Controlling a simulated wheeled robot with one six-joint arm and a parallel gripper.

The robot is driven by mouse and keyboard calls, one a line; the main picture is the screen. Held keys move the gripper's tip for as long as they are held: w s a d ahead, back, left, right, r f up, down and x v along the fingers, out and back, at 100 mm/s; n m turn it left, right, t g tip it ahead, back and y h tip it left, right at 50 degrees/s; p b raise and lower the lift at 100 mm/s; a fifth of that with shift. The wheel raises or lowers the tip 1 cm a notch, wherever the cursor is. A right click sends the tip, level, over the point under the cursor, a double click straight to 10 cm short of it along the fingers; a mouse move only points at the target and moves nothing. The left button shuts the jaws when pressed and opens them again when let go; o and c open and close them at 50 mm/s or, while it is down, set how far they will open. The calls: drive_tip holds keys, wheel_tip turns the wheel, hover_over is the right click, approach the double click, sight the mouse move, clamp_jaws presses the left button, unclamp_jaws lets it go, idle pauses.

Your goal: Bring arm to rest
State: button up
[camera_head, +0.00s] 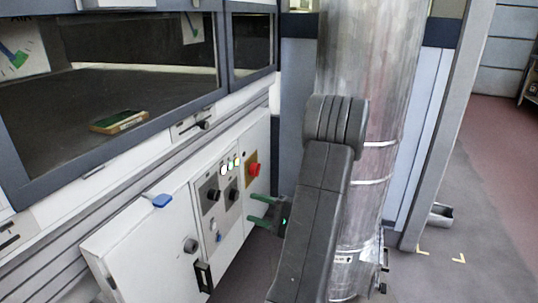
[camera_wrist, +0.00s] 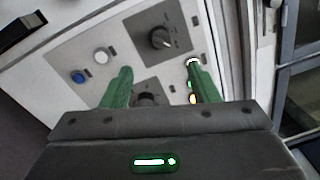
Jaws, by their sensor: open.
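My gripper (camera_head: 258,209) is open, its two green fingers spread and pointing toward the control panel (camera_head: 209,234) on the white cabinet front. In the wrist view my gripper (camera_wrist: 160,82) shows with its green fingers apart and nothing between them but the panel behind. A black rotary knob (camera_wrist: 160,39) lies beyond the fingertips, and a second dark knob (camera_wrist: 147,99) is partly hidden behind the gripper body. I cannot tell whether a fingertip touches the panel. My dark grey arm is folded in front of the metal duct.
A red button on a yellow plate (camera_head: 254,169) and lit indicator lamps (camera_head: 230,163) sit on the panel. A large silver duct (camera_head: 369,60) stands close behind my arm. A green-and-tan block (camera_head: 119,122) lies inside the windowed tunnel. Open floor (camera_head: 487,165) lies at right.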

sight(220, 195)
drive_tip(key=b+x, duration=0.1)
drive_tip(key=x, duration=1.1)
drive_tip(key=shift+b, duration=0.4)
drive_tip(key=shift+w+a, duration=0.1)
drive_tip(key=shift+a, duration=0.05)
drive_tip(key=r+p+v, duration=0.1)
drive_tip(key=p+v, duration=0.1)
drive_tip(key=v, duration=1.2)
drive_tip(key=w+a+n, duration=0.1)
drive_tip(key=a+n, duration=0.3)
drive_tip(key=n, duration=0.2)
drive_tip(key=w+a+n+g+b, duration=0.1)
drive_tip(key=w+a+n, duration=0.1)
drive_tip(key=a+n, duration=0.2)
drive_tip(key=w+a+n+b, duration=0.1)
drive_tip(key=w+a+n, duration=0.1)
drive_tip(key=a+n, duration=0.3)
drive_tip(key=shift+r+n, duration=0.1)
drive_tip(key=shift+n, duration=2)
drive_tip(key=shift+n+p, duration=0.35)
drive_tip(key=shift+n, duration=0.25)
